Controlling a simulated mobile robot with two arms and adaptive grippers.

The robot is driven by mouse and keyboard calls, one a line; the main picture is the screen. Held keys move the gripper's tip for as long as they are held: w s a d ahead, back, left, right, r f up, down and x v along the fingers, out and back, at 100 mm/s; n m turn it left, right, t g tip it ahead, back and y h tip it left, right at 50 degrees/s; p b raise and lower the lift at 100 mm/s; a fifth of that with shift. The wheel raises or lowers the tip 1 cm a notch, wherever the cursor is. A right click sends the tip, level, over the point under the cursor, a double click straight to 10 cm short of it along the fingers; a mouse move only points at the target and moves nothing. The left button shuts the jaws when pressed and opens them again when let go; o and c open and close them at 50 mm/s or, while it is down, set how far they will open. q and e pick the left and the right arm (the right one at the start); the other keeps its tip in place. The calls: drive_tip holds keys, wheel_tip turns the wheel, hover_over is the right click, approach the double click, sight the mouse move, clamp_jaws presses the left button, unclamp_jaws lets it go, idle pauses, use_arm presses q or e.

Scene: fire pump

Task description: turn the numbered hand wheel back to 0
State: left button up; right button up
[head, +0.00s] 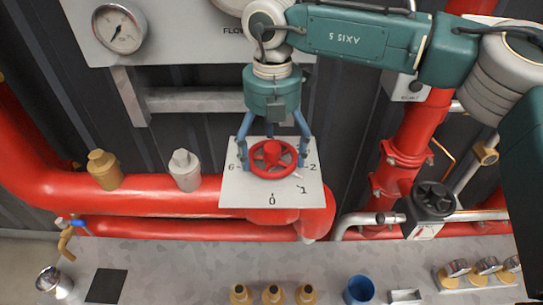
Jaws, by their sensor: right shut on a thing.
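The red hand wheel (272,158) sits in front of a pale dial plate (240,199) in the middle of the head view. The figures 6, 0, 1 and 2 show on the plate, with 0 at the bottom and 1 to its lower right. A small pale pointer (298,175) at the wheel's lower right lies near 1, on the side towards 2. My right gripper (273,152) comes down from above, its blue fingers around the wheel's rim, shut on it. The upper figures are hidden behind the gripper. My left gripper is not in view.
Thick red pipes (145,194) run behind and beside the plate. A black hand wheel (434,199) is at the right. A gauge (119,29) hangs at upper left. A grey bench (190,268) in front holds brass fittings (272,294), a blue cup (359,290) and a black mat (106,286).

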drive_tip(key=shift+s+f, duration=0.2)
